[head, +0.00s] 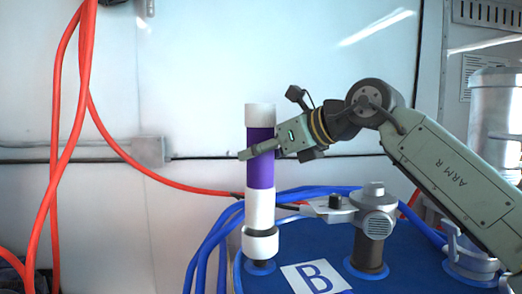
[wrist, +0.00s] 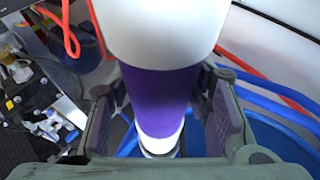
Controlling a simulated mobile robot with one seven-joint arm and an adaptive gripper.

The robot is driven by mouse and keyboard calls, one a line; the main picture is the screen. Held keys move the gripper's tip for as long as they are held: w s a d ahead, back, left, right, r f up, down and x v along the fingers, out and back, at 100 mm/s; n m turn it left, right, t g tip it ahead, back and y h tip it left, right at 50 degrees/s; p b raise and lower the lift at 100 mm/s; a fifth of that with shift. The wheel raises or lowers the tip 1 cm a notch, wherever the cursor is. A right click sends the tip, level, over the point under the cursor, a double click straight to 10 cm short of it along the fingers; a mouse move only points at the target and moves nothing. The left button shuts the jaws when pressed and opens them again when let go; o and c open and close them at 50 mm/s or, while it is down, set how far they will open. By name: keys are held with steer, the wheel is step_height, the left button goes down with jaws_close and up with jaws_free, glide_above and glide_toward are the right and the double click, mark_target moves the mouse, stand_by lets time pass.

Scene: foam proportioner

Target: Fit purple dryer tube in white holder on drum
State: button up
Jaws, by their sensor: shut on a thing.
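The purple dryer tube (head: 260,172) has a purple middle band and white ends and stands upright over the blue drum (head: 330,268). Its lower end meets the white holder (head: 260,243) on the drum top; I cannot tell how deep it sits. My gripper (head: 261,150) reaches in from the right and is shut on the purple band. In the wrist view the tube (wrist: 158,95) runs between the two fingers of my gripper (wrist: 165,105), its white upper end close to the camera. The holder is mostly hidden there.
A grey pump fitting (head: 374,225) stands on the drum to the right of the tube. Blue hoses (head: 212,240) loop around the drum. Red hoses (head: 75,110) hang at the left. A metal cylinder (head: 495,120) stands at the far right.

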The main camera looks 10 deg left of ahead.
mark_target(271, 174)
steer(key=shift+f+b, duration=1.5)
steer(key=shift+f, duration=0.6)
steer(key=shift+w+f, duration=0.1)
steer(key=shift+f, duration=0.5)
steer(key=o, duration=1.2)
steer(key=shift+o, duration=0.2)
steer(key=p+v, duration=0.2)
steer(key=v, duration=0.9)
steer(key=shift+p, duration=0.3)
steer(key=shift+r, duration=0.1)
